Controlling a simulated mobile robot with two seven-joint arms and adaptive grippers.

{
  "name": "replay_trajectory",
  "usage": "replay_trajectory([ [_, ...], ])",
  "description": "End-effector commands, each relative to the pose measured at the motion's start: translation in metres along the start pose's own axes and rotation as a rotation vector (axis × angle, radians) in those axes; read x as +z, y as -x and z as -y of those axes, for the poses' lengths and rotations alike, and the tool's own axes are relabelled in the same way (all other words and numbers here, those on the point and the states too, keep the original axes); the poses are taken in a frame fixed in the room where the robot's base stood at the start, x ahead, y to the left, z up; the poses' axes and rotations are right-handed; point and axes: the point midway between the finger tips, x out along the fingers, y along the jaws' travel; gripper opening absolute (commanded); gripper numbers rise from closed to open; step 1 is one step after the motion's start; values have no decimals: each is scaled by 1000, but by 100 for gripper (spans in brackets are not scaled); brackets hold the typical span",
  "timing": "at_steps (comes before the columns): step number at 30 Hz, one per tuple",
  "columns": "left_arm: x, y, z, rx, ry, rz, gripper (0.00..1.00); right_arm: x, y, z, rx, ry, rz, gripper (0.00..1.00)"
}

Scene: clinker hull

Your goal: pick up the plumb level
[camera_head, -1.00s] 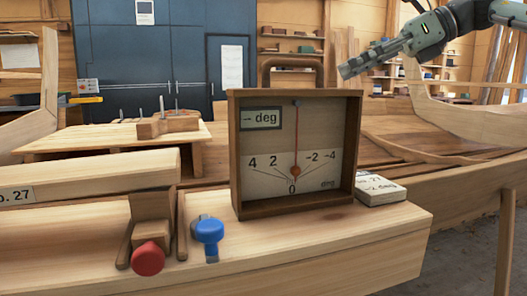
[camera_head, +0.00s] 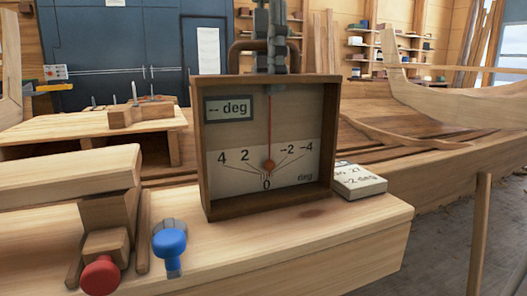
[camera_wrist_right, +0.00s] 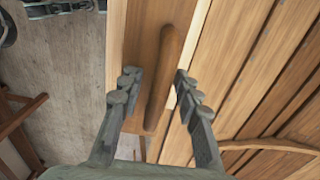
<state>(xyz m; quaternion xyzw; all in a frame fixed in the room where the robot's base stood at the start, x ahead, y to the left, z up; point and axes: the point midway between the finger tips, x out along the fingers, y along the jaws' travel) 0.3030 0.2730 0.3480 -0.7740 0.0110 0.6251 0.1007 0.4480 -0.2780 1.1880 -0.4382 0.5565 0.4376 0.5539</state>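The plumb level (camera_head: 322,105) is a wooden box with a pointer and a degree scale, upright on a pale wooden plank. Its display reads "-- deg" and its pointer hangs near 0. Its arched handle (camera_head: 237,50) is partly hidden behind my right gripper (camera_head: 271,68), which points down from above. In the right wrist view the handle (camera_wrist_right: 168,62) shows as a dark bar between the two open fingers of the right gripper (camera_wrist_right: 157,77), with a gap on each side. My left gripper is in neither view.
A blue knob (camera_head: 170,243) and a red knob (camera_head: 101,275) are at the plank's left. A small labelled block (camera_head: 359,181) sits right of the box. A low table (camera_head: 80,130) with a tool block stands behind left. Curved hull timbers (camera_head: 450,100) are at right.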

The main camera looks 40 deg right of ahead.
Motion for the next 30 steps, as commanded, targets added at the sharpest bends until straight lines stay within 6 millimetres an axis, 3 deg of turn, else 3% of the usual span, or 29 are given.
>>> replay_trajectory([
  [10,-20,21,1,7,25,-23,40,1,-47,-4,0,1,3,33],
  [20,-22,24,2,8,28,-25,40,1,-54,-4,-1,0,4,33],
  [27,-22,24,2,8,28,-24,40,1,-54,-4,-1,0,4,3],
  [30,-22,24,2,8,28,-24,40,1,-54,-4,-1,0,4,0],
])
